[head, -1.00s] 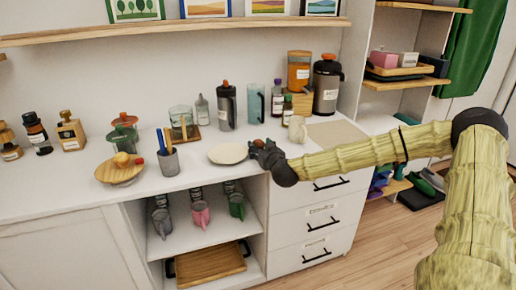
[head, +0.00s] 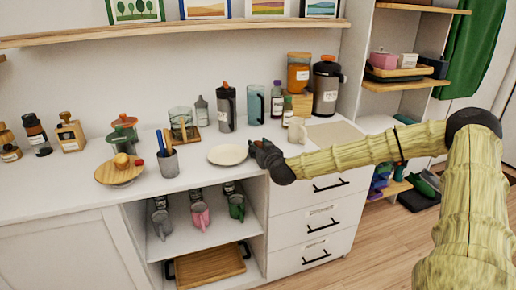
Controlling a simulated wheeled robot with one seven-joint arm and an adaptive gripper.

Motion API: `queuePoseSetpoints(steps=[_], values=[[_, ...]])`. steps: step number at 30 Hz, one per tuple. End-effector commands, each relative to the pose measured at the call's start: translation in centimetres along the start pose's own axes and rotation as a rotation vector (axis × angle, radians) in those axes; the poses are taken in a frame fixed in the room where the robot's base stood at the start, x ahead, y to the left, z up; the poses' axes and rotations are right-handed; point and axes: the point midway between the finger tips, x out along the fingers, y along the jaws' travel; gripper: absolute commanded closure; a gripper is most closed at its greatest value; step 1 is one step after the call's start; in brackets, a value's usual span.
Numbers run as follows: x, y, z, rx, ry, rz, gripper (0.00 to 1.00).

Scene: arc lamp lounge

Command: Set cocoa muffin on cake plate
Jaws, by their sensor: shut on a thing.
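The cake plate, seen as a round cream plate (head: 228,155), lies flat on the white counter and looks empty. My gripper (head: 257,148) is just right of the plate's rim, low over the counter. It is shut on the cocoa muffin, of which only a small dark brown bit (head: 264,141) seems to show; the fingers hide the rest. I cannot tell whether the muffin touches the counter.
A white jug (head: 297,130) stands right of my gripper, with jars and flasks behind it. A cup with pens (head: 168,162) and a wooden board (head: 120,174) with a round bun-like thing are left of the plate. Open shelves with mugs (head: 200,215) lie below.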

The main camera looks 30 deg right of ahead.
Motion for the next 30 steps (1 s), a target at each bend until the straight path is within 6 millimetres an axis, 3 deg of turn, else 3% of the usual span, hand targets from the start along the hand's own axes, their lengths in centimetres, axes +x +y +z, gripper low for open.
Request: queuePoseSetpoints(steps=[7,19,30], values=[[-0.1,0.0,-0.3,0.000,-0.003,0.000,0.84],[-0.8,-0.1,-3.7,0.000,0.000,-0.002,0.84],[-8.3,-2.2,-3.1,0.002,-0.002,-0.004,0.84]])
